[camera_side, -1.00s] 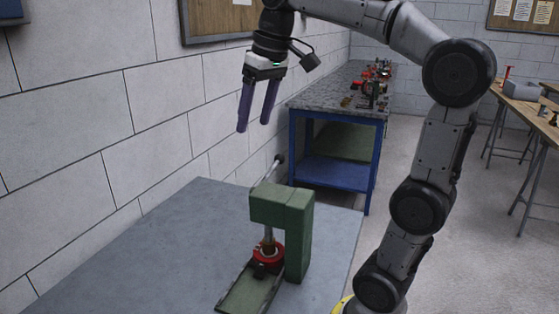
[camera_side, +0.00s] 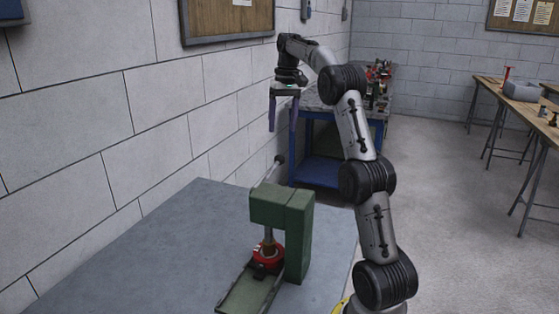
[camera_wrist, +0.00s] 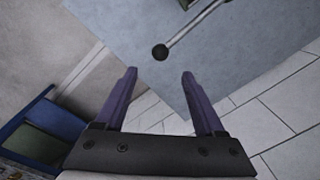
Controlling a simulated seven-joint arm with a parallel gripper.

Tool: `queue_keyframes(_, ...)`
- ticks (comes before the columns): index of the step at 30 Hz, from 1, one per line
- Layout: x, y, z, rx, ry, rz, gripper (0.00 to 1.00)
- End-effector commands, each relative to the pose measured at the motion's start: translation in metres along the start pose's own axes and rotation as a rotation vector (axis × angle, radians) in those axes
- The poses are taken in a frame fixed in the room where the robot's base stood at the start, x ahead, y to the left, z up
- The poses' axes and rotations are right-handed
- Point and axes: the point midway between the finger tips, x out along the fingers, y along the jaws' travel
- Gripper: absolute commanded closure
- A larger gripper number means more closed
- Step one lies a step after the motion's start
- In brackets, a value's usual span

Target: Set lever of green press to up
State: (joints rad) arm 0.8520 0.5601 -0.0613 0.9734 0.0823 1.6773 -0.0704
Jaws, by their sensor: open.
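The green press (camera_side: 297,235) stands on the grey table. Its lever (camera_side: 269,172) sticks out from behind the press head, slanting up and away in the side view to a dark ball knob (camera_side: 279,158). My gripper (camera_side: 282,143) is open and empty, above and beyond the press, with its fingers pointing down near the knob in the picture. In the wrist view the lever (camera_wrist: 195,24) enters from the top right, and its knob (camera_wrist: 160,52) shows just beyond the gap between my open fingertips (camera_wrist: 159,73). Nothing is between the fingers; the depth gap to the knob is unclear.
A red round part (camera_side: 267,255) sits under the press ram. The grey table (camera_side: 150,255) is clear to the left of the press. A block wall runs along the left. A blue-framed bench (camera_side: 330,172) with clutter stands behind my gripper.

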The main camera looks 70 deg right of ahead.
Motion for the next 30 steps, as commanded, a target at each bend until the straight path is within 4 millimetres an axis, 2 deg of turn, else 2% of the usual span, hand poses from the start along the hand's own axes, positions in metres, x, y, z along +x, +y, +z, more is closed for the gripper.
queue_keyframes(12, 0.079, -0.001, 0.001, -0.002, -0.003, 0.000, 0.29)
queue_keyframes(18, 0.107, -0.001, 0.001, -0.002, 0.000, 0.000, 0.29)
queue_keyframes(24, 0.119, -0.001, 0.001, -0.002, 0.001, 0.000, 0.29)
queue_keyframes(30, 0.120, -0.001, 0.001, -0.002, 0.001, 0.000, 0.29)
